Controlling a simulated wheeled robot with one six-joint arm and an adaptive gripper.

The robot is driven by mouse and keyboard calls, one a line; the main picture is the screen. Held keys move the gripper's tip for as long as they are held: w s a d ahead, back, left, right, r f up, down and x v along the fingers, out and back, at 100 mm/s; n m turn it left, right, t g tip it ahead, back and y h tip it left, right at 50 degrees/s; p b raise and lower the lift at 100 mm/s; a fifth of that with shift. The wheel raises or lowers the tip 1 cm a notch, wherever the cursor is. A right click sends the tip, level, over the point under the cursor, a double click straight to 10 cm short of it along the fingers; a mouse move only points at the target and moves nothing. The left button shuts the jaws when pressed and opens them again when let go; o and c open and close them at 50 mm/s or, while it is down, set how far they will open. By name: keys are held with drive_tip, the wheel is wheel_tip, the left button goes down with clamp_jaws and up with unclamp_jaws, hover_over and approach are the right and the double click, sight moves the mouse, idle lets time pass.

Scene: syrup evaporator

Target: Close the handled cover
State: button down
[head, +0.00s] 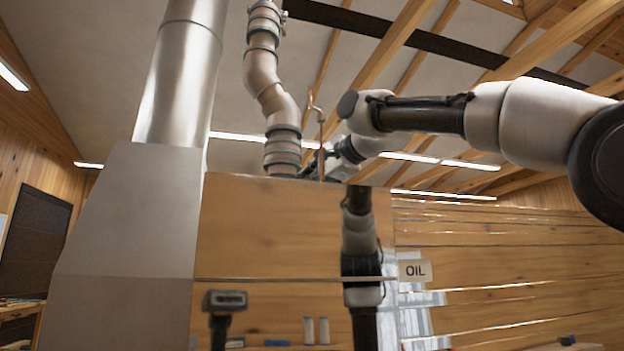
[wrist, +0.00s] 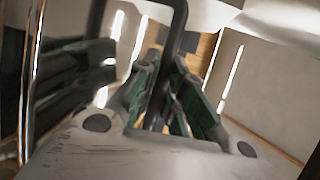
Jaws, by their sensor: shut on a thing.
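In the wrist view my gripper (wrist: 170,75), with dark fingers and green pads, is closed around a dark curved bar (wrist: 178,35), which looks like the cover's handle. In the head view my forearm reaches to the top edge of a mirror-like metal panel (head: 270,230). My gripper (head: 318,164) is small and partly hidden there, behind that edge. I cannot make out the handle in the head view. How far the cover stands open cannot be told. The panel reflects my arm and the wooden walls.
A wide metal flue (head: 180,85) rises from a grey sloped hood (head: 125,240) at left. A jointed pipe (head: 263,70) and a thin copper-coloured tube (head: 321,140) stand close to my gripper. Shiny metal (wrist: 30,80) is close in the wrist view.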

drive_tip(key=shift+d, duration=0.1)
drive_tip(key=c, duration=1.5)
unclamp_jaws()
drive_tip(key=v, duration=1.2)
drive_tip(key=shift+f, duration=0.1)
